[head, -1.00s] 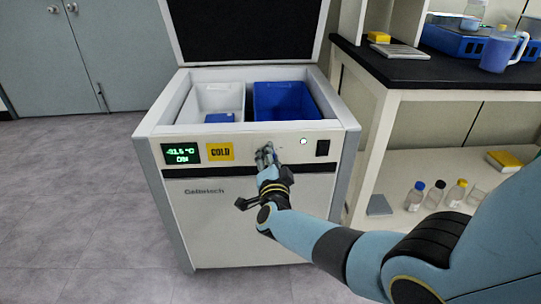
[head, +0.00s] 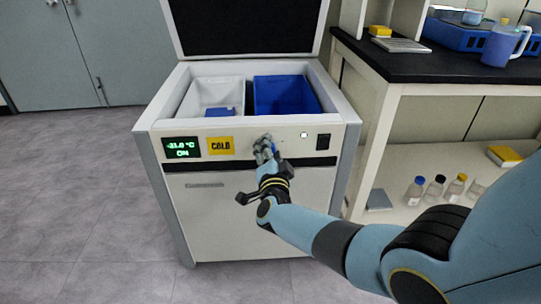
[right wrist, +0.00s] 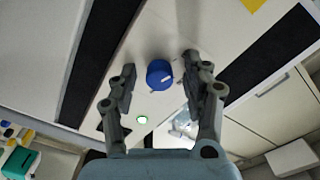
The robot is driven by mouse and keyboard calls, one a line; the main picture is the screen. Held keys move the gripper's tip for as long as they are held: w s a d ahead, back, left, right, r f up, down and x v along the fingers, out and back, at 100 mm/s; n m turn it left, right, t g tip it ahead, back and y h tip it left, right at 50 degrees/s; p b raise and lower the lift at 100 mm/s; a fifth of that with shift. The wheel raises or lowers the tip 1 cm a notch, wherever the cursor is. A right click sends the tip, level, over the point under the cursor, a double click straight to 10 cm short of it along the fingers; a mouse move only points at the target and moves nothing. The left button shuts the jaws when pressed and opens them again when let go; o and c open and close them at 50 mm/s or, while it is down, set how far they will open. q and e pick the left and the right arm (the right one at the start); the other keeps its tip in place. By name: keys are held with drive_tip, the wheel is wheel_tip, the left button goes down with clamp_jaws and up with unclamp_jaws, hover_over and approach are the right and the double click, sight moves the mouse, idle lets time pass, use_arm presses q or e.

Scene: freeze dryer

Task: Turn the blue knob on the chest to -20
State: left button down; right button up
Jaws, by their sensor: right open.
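The white chest (head: 240,222) stands with its lid up. Its blue knob (right wrist: 159,74) shows in the right wrist view, with a short white pointer mark on its face. My right gripper (right wrist: 159,66) is open, with one finger on each side of the knob and a visible gap to each. In the head view, my right gripper (head: 264,150) is at the chest's front panel and mostly hides the knob. The green display (head: 182,148) shows a reading that looks like -21.0 °C with ON below; its small digits are hard to read. My left gripper is out of view.
A yellow COLD label (head: 220,146), a lit white indicator (head: 303,134) and a black switch (head: 323,144) are on the panel. The open chest holds a white bin and a blue bin (head: 285,95). A black-topped bench (head: 400,66) stands close at right.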

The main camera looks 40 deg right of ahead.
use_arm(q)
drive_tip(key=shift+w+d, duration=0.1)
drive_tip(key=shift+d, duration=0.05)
use_arm(e)
drive_tip(key=v, duration=1.2)
drive_tip(key=shift+d, duration=0.1)
drive_tip(key=s+f+n+g+y+p, duration=0.7)
drive_tip(key=s+f+n, duration=0.5)
drive_tip(key=s+f, duration=1.1)
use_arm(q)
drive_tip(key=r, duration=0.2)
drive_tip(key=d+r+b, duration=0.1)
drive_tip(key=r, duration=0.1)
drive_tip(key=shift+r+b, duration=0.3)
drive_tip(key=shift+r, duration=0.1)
use_arm(e)
drive_tip(key=s+f+n+g, duration=0.2)
drive_tip(key=s+g, duration=0.2)
drive_tip(key=s, duration=0.8)
drive_tip(key=s+f+n+g+y, duration=0.1)
drive_tip(key=s+f+n+g, duration=0.2)
drive_tip(key=s, duration=1)
drive_tip(key=shift+s+d+f+g+y, duration=0.3)
drive_tip(key=shift+s+d+g, duration=0.05)
drive_tip(key=shift+d+g, duration=0.1)
